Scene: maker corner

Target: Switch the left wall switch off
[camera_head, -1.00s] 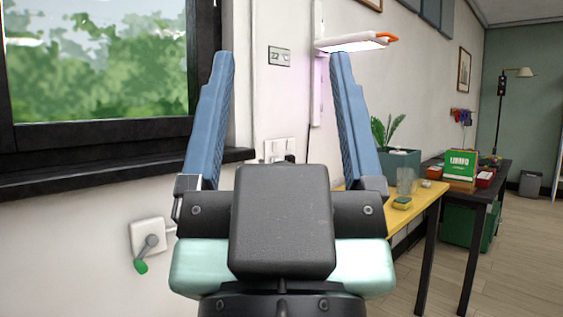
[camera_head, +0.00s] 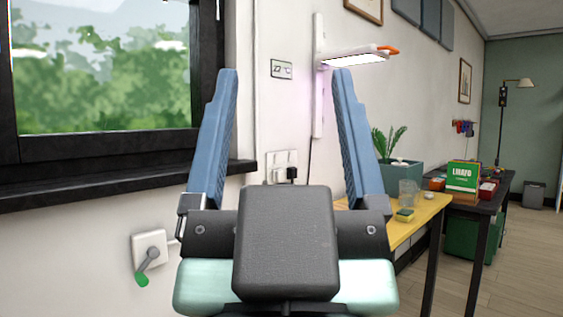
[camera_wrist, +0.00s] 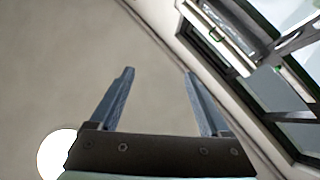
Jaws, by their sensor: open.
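A white wall plate with two square parts side by side (camera_head: 281,160) is on the wall right of the window, between my fingers in the head view. A black plug sits at its lower right; my gripper's body hides its lower part. The switch positions are too small to tell. A small pale plate with two dark marks (camera_head: 282,69) is higher on the same wall. My gripper (camera_head: 285,75) is open and empty, pointing at the wall, with no visible contact. The wrist view also shows my gripper (camera_wrist: 158,72) open, before a plain pale surface.
A grey lever with a green grip (camera_head: 149,257) is on a white plate at lower left. The window sill (camera_head: 120,183) juts out left of my gripper. A lit lamp (camera_head: 355,59) is at upper right. A yellow table (camera_head: 425,208) with a planter (camera_head: 400,178) stands right.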

